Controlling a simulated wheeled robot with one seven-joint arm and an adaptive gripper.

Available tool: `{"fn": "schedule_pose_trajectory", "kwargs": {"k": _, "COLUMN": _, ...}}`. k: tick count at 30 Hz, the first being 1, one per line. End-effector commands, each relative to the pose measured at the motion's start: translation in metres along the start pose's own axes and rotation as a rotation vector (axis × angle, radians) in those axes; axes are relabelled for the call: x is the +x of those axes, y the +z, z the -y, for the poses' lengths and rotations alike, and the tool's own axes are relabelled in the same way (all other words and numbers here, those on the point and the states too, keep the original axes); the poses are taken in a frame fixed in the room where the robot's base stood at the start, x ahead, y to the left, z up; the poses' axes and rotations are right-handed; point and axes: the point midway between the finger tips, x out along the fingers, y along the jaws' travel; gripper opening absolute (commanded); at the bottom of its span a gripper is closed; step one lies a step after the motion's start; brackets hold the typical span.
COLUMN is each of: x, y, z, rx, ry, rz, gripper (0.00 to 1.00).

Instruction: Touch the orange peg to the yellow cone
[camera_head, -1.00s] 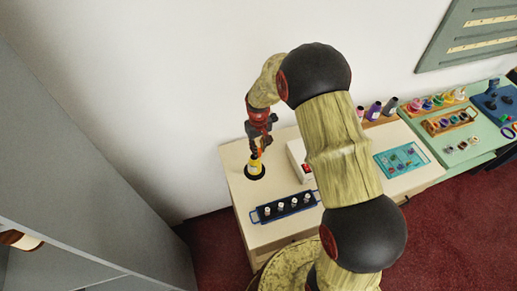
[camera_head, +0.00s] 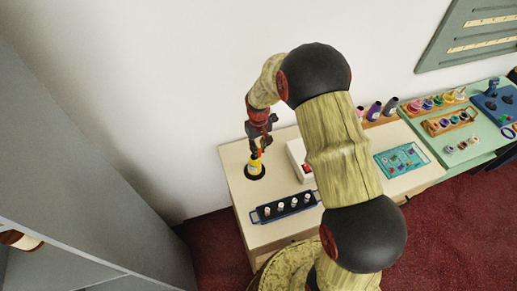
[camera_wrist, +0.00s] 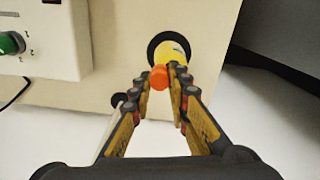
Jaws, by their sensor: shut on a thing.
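My gripper (camera_wrist: 159,75) is shut on the orange peg (camera_wrist: 159,79), whose rounded end shows between the fingertips in the wrist view. The yellow cone (camera_wrist: 171,50) stands just beyond the peg on a round black base (camera_wrist: 155,48). In the head view my gripper (camera_head: 258,149) is directly above the yellow cone (camera_head: 255,169), near the left end of the pale counter. The peg overlaps the cone in the wrist view. I cannot tell whether the two touch or a small gap is left. The fingers hide part of the cone.
A white box with a red switch (camera_head: 307,168) stands right of the cone, partly behind my arm. A dark blue tray (camera_head: 285,208) with several white-topped pieces lies in front. Bottles (camera_head: 374,111) and a teal mat (camera_head: 401,160) are farther right. The wall is close behind.

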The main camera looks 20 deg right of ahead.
Motion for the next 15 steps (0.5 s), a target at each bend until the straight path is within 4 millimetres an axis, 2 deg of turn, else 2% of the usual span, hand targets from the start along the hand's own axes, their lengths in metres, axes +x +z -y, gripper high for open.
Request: {"fn": "schedule_pose_trajectory", "kwargs": {"k": 15, "x": -0.029, "y": 0.000, "z": 0.000, "rx": 0.000, "ry": 0.000, "rz": -0.001, "gripper": 0.04}}
